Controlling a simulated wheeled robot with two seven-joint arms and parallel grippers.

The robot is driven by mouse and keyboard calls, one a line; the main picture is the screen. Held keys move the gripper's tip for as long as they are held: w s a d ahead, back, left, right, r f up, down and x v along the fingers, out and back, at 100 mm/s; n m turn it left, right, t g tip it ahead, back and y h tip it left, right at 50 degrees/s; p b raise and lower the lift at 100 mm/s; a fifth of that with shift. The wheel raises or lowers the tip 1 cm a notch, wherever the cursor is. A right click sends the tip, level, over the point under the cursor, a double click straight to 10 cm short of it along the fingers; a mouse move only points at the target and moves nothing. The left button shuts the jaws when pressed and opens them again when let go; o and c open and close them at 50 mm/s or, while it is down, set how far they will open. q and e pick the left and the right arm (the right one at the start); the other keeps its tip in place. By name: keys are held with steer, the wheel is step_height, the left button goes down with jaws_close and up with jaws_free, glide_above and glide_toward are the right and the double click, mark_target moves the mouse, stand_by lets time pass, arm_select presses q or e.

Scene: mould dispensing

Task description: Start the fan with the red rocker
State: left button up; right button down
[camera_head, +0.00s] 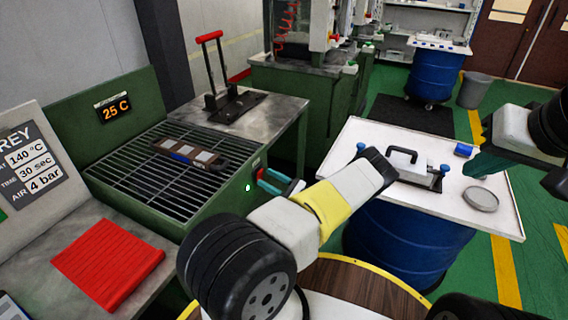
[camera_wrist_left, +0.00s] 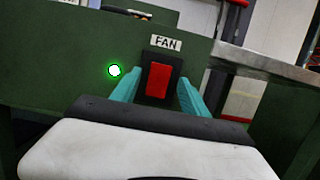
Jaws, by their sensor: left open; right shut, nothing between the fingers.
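The red rocker (camera_wrist_left: 158,80) sits in a black frame below a FAN label (camera_wrist_left: 166,43) on the green cabinet front. It shows small in the head view (camera_head: 259,173). My left gripper (camera_head: 277,182) is open, its teal fingers pointing at the panel. In the left wrist view the fingers stand on either side of the rocker, with nothing held; I cannot tell whether they touch the panel. A green light (camera_wrist_left: 114,70) glows left of the rocker. My right gripper (camera_head: 489,160) is shut and empty above the white table at the right.
A red mat (camera_head: 108,262) lies at the front left. The white table (camera_head: 365,128) bears a handled plate (camera_head: 404,165) and a round dish (camera_head: 481,200).

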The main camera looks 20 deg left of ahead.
arm_select(q)
steer(key=v, duration=0.6)
steer(key=shift+d, duration=0.35)
steer(key=shift+s, duration=0.1)
steer(key=s+d+r+n+g+h, duration=0.1)
steer(key=s+r+n+g+h, duration=0.25)
steer(key=r+n+h, duration=0.5)
steer(key=s+d+r+n+g+h, duration=0.1)
steer(key=s+r+n+g+h, duration=0.25)
steer(key=r, duration=0.85)
steer(key=s+d+r+n+t+h, duration=0.3)
steer(key=s+d+r+t+h, duration=0.2)
steer(key=s+r, duration=0.4)
steer(key=s+d+r+n+t+h, duration=0.3)
steer(key=s+d+r+t+h, duration=0.3)
steer(key=s+r, duration=0.3)
step_height(320, 180, up, 3)
steer(key=shift+d+r+t, duration=0.25)
steer(key=shift+d+t, duration=0.15)
steer(key=shift+d, duration=0.15)
